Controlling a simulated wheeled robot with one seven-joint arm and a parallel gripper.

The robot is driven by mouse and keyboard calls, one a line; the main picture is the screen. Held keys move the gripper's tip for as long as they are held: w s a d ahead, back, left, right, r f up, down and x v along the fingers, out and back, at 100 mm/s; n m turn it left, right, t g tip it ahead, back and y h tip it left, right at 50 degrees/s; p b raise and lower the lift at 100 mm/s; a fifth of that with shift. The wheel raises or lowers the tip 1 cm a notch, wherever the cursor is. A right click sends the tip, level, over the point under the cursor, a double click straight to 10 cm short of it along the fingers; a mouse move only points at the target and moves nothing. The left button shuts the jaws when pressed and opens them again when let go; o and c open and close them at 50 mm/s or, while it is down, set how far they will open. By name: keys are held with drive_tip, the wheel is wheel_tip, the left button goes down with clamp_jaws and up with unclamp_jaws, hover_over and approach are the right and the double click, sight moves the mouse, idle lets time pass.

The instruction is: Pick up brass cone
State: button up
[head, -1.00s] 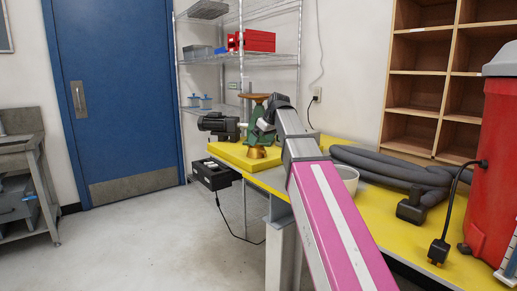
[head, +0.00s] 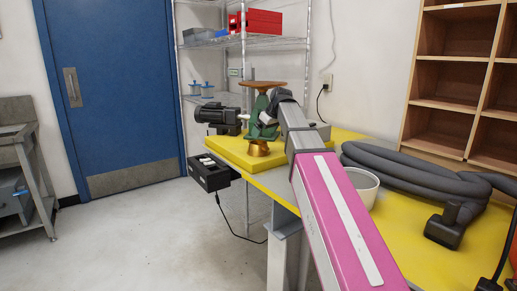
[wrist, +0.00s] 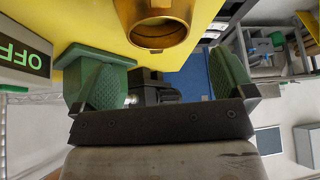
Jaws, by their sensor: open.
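The brass cone (head: 258,149) stands on the yellow board at the left end of the bench. Its upper part is hidden by my gripper in the head view. In the wrist view, the brass cone (wrist: 155,22) is at the top middle, cut off by the frame edge, with a round rim and dark hollow facing the camera. My gripper (head: 262,122) is just above the cone in the head view. The wrist view shows my gripper (wrist: 158,68) with its green, ridged fingers wide apart. The cone appears beyond the gap between them, and nothing is held.
A brown flat-topped piece (head: 263,85) shows above my gripper. A dark motor (head: 217,119) stands behind left. A black switch box (head: 208,173) is at the bench edge. A white bowl (head: 361,187) and thick grey hose (head: 413,176) lie to the right, with shelving behind.

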sight(258, 147)
drive_tip(key=shift+x, duration=2.95)
drive_tip(key=shift+d, duration=0.1)
drive_tip(key=c, duration=0.9)
drive_tip(key=shift+r, duration=0.15)
